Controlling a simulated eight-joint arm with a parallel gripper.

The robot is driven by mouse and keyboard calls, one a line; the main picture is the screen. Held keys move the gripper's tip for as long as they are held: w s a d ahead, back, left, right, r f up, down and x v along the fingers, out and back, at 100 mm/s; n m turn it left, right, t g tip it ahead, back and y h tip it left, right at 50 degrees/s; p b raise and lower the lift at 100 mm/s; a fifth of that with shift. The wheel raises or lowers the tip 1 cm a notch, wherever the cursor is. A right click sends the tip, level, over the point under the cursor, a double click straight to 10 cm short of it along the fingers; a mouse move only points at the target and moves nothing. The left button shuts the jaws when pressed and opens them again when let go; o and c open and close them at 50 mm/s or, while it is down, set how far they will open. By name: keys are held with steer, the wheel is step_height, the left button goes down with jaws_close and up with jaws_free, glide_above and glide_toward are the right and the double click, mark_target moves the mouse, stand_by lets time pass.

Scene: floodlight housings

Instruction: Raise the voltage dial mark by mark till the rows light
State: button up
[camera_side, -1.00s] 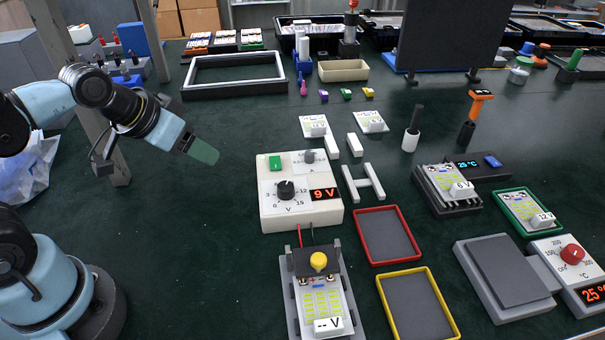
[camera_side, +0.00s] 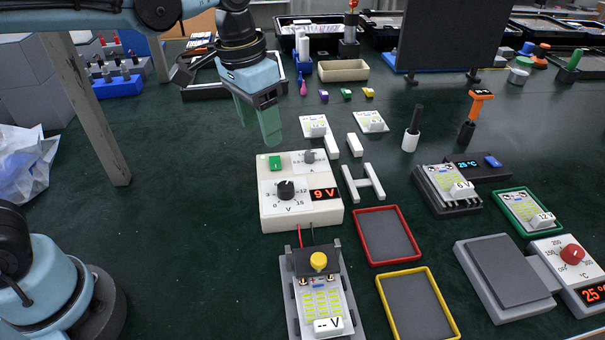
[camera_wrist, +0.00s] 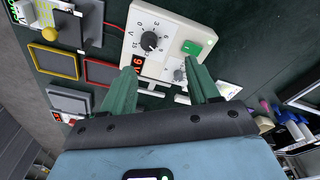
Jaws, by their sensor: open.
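The white power supply box (camera_side: 300,215) stands mid-table with a black voltage dial (camera_side: 286,190), a small grey knob (camera_side: 309,157) and a green button (camera_side: 275,162). Its red display (camera_side: 323,194) reads 9 V. The dial also shows in the wrist view (camera_wrist: 150,41). Red and black leads run from the box to a test fixture (camera_side: 319,290) in front, holding a board with yellow rows and a yellow knob on top. The fixture's label reads "-- V". My gripper (camera_side: 258,138) hangs above and behind the box, open and empty, its green fingers apart (camera_wrist: 164,88) and not touching the dial.
A red-rimmed tray (camera_side: 418,250) and a yellow-rimmed tray (camera_side: 455,320) lie right of the fixture. The table left of the box is clear.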

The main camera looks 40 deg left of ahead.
mark_target(285, 185)
steer(key=shift+m+g, duration=0.4)
steer(key=shift+g, duration=0.3)
steer(key=d+f, duration=0.1)
steer(key=f, duration=0.3)
steer(key=w+d+f, duration=0.1)
steer(key=f, duration=0.3)
steer(key=d+f, duration=0.1)
steer(key=f, duration=0.3)
steer(key=shift+w+d+f, duration=0.1)
steer(key=shift+w+f, duration=0.1)
steer(key=shift+f, duration=0.05)
steer(key=c, duration=1)
steer(key=shift+c, duration=0.2)
steer(key=m, duration=0.5)
steer(key=shift+w+m, duration=0.1)
steer(key=shift+m, duration=0.2)
steer(key=shift+m+y, duration=0.3)
steer(key=shift+m, duration=2.3)
